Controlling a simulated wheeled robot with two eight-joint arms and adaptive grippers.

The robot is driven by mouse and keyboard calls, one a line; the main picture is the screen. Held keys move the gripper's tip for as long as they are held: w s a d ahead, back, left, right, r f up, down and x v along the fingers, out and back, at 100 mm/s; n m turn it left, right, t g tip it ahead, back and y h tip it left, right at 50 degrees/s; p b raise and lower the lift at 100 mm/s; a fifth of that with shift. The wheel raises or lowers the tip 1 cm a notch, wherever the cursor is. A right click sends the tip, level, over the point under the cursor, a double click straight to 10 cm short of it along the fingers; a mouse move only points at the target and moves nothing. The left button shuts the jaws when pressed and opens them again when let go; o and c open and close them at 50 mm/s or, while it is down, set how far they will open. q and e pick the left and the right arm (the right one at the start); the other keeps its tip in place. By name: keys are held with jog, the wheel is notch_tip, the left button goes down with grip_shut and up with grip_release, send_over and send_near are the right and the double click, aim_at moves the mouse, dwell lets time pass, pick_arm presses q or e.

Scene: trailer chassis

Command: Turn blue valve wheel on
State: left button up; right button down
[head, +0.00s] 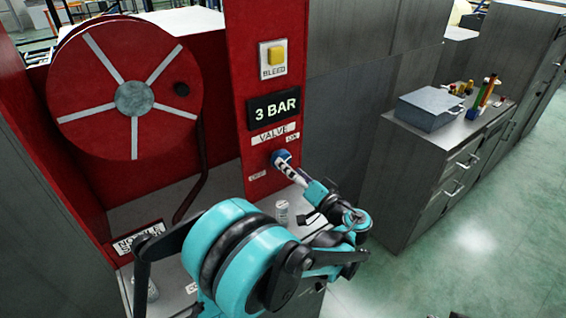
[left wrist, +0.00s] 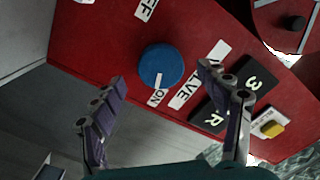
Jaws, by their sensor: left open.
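The blue valve wheel (head: 281,157) sits on a red panel, below a VALVE label, with an OFF label to its left and an ON label to its upper right in the head view. In the left wrist view the blue valve wheel (left wrist: 161,64) faces the camera, and a white mark shows on its rim beside the ON label. My left gripper (left wrist: 162,72) is open, its two fingers apart on either side of the wheel and empty. In the head view my left gripper (head: 290,171) is in front of the wheel and partly covers it. Contact cannot be told. My right gripper is not in view.
A 3 BAR display (head: 275,108) and a yellow BLEED button (head: 276,55) are above the wheel. A red hose reel (head: 88,108) is left. A small can (head: 282,211) stands on the ledge below. A grey cabinet (head: 424,172) stands right, with open floor beside it.

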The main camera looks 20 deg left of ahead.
pick_arm(q)
jog(key=v, duration=0.6)
jog(key=shift+s+d, duration=0.25)
jog(key=shift+d, duration=0.05)
